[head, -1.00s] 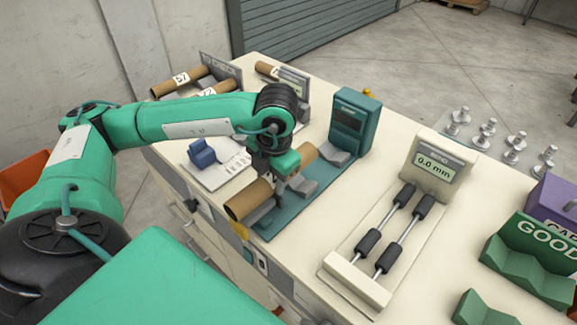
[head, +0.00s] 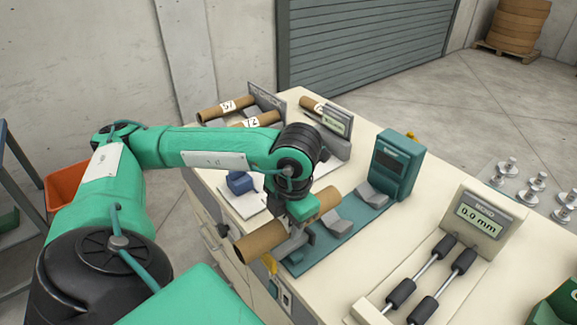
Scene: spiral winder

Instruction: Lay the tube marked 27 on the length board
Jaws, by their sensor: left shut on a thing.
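My left gripper (head: 302,207) is shut on a brown cardboard tube (head: 262,241), gripping it near its middle. The tube appears to be above the left side of a long teal board (head: 336,236) with grey V-shaped cradles and a display post. No number shows on the held tube. A white board (head: 238,202) with a blue block stands left of the wrist, partly hidden. I cannot read a label that says which is the length board. My right gripper is out of view.
Tubes marked 57 (head: 226,108) and 72 (head: 257,121) lie at the back left. Another tube (head: 313,104) lies by a small display. A roller gauge (head: 487,222) reading 0.0 mm stands at the right. Bare tabletop lies between it and the teal board.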

